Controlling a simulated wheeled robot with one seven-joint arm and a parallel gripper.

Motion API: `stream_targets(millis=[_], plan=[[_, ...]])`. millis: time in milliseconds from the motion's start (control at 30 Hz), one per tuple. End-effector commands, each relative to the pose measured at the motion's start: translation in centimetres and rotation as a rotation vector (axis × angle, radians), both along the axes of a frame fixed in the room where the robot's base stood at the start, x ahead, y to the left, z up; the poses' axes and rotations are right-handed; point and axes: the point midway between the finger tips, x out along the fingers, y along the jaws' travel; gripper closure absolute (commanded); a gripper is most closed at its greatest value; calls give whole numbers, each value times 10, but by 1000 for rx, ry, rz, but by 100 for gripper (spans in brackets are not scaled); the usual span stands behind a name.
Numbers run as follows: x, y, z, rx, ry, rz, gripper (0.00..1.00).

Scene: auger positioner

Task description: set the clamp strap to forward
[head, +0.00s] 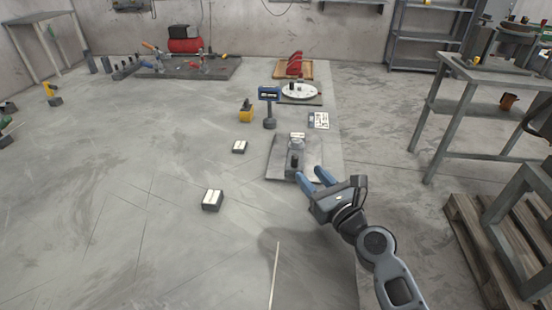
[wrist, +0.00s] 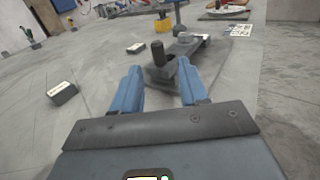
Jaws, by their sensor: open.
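The clamp strap (wrist: 184,47) is a dark grey bar on a grey plate, running away from me and to the right in the wrist view. A black upright knob (wrist: 158,53) stands on its near end. In the head view the knob (head: 294,161) shows just beyond my gripper (head: 311,174). My gripper also shows in the wrist view (wrist: 159,72), its two blue fingers spread and empty. The strap's near end appears between the fingertips in the picture. I cannot tell whether it lies between them in depth. No contact is visible.
A metal table (head: 500,75) is at the right.

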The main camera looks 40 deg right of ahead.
Motion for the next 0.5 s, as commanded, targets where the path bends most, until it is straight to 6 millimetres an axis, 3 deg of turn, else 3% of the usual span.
stream_targets(millis=[167, 500], plan=[[9, -4, 1, 3, -2, 0, 57], [57, -19, 1, 2, -2, 0, 57]])
